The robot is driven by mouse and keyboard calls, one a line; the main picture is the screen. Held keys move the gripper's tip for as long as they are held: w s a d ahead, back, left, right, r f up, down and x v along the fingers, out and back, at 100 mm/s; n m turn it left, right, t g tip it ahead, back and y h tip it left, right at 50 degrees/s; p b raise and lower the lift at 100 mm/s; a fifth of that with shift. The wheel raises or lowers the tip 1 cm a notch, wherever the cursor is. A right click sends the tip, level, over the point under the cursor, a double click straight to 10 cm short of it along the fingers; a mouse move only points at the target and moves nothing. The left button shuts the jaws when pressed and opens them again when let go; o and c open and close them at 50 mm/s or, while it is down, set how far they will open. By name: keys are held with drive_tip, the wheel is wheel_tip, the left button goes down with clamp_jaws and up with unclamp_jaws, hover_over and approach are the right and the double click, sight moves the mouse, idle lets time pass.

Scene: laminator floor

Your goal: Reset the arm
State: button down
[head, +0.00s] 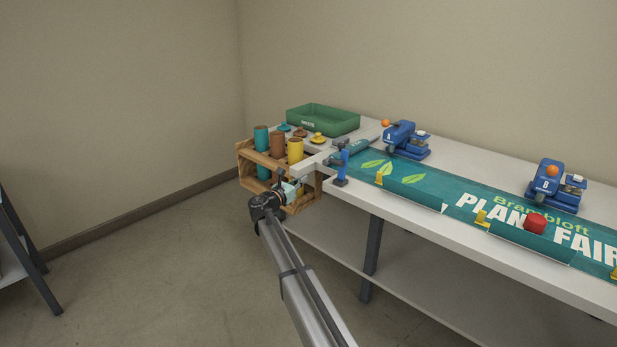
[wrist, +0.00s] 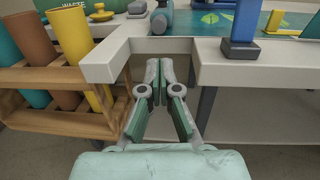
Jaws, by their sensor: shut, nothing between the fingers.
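My gripper (wrist: 157,98) is shut and empty. In the wrist view its fingers meet just in front of the white table edge (wrist: 200,47), close to a notch in it; I cannot tell whether they touch it. In the head view my gripper (head: 292,187) is at the left end of the table, beside the wooden rack (head: 246,163). My arm reaches up to it from the bottom of the picture. The rack holds teal, brown and yellow tubes.
A green bin (head: 335,121) stands at the table's back left. A blue clamp (head: 341,165) stands at the table edge, right of my gripper. A teal banner (head: 430,187) with blue machines behind it covers the table. Open floor (head: 150,280) lies to the left.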

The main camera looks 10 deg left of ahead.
drive_tip(key=s+d+f+m+g+y+p, duration=0.1)
drive_tip(key=s+d+f+m+g, duration=0.3)
drive_tip(key=s+d+f+m, duration=0.55)
drive_tip(key=s+d+f+m+g+y+p, duration=0.1)
drive_tip(key=s+d+f+m+g, duration=0.35)
drive_tip(key=s+f, duration=0.95)
drive_tip(key=s+d+f+m+g+y+p, duration=0.1)
drive_tip(key=s+d+f+m+g, duration=0.45)
drive_tip(key=s+d+f, duration=0.55)
drive_tip(key=s+d+f+m+g+y+p, duration=0.1)
drive_tip(key=s+d+f+m+g, duration=0.2)
drive_tip(key=s, duration=0.7)
drive_tip(key=s+d+f+m+g+y+p, duration=0.1)
drive_tip(key=s+f+m+y, duration=0.15)
drive_tip(key=s+f, duration=0.6)
drive_tip(key=s+d+r+m+g+y+p, duration=0.1)
drive_tip(key=s+d+m+g+p, duration=0.1)
drive_tip(key=s, duration=1.1)
drive_tip(key=s+d+r+m+g+y+p, duration=0.1)
drive_tip(key=s+d+r+m+g+p, duration=0.1)
drive_tip(key=s, duration=1.1)
drive_tip(key=shift+s+d+r+m+g, duration=0.3)
drive_tip(key=shift+d+m+g, duration=0.25)
drive_tip(key=shift+d, duration=0.25)
drive_tip(key=shift+w+y, duration=0.1)
drive_tip(key=shift+y, duration=0.15)
